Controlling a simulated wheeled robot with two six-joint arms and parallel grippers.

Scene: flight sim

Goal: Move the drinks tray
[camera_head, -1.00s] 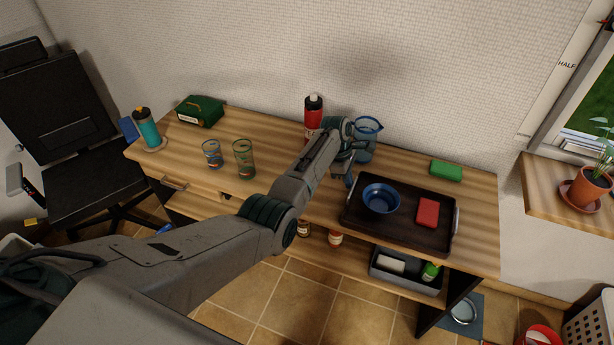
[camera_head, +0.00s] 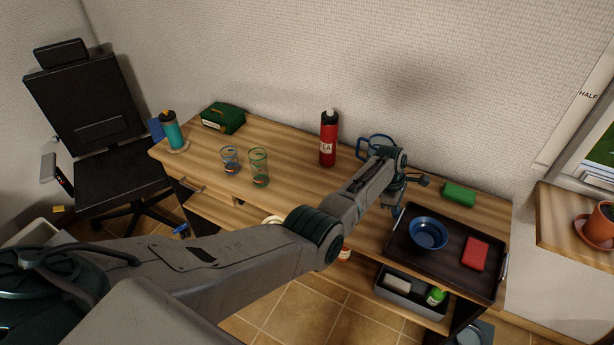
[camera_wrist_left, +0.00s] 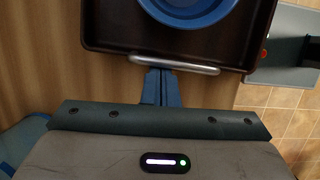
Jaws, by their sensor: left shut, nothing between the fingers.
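The drinks tray (camera_head: 450,264) is dark, with silver handles, and lies on the right part of the wooden table. It carries a blue bowl (camera_head: 428,234) and a red block (camera_head: 475,254). My left gripper (camera_head: 394,207) is at the tray's left end. In the left wrist view its blue fingers (camera_wrist_left: 160,88) are together and empty, pointing at the silver handle (camera_wrist_left: 174,65). The fingertips look very close to the handle; whether they touch it, I cannot tell. The bowl also shows in the wrist view (camera_wrist_left: 190,8). My right gripper is not in view.
A blue jug (camera_head: 374,147) stands behind my left wrist, partly hidden. A red bottle (camera_head: 328,140), two glasses (camera_head: 258,168) and a green sponge-like block (camera_head: 458,195) are on the table. A grey bin (camera_head: 408,287) sits on the shelf below. The table's middle is fairly clear.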

